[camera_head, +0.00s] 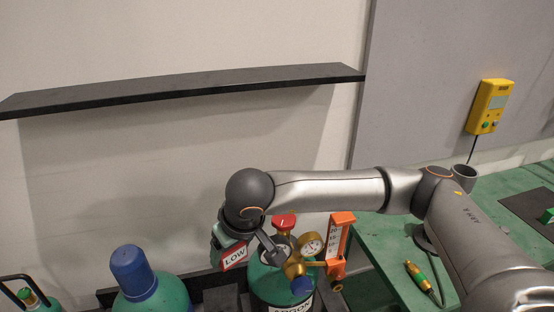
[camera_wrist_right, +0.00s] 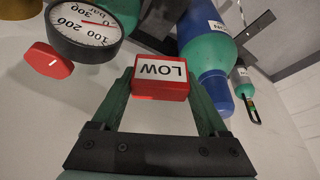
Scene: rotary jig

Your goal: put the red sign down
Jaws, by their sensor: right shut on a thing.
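The red sign (camera_head: 234,258) has a white label reading LOW. It also shows in the right wrist view (camera_wrist_right: 160,90), where the label reads upside down. My right gripper (camera_head: 229,246) is shut on it, with one green finger at each side of the sign in the wrist view. The sign is held up in the air, just left of the gas regulator in the head view, tilted a little. My left gripper is not in view.
A green cylinder (camera_head: 268,284) carries a brass regulator with a gauge (camera_head: 312,244), a red knob (camera_head: 284,221) and an orange flowmeter (camera_head: 338,236). A blue-capped cylinder (camera_head: 130,272) stands left. A black shelf (camera_head: 180,88) is empty. A green bench (camera_head: 390,250) is at right.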

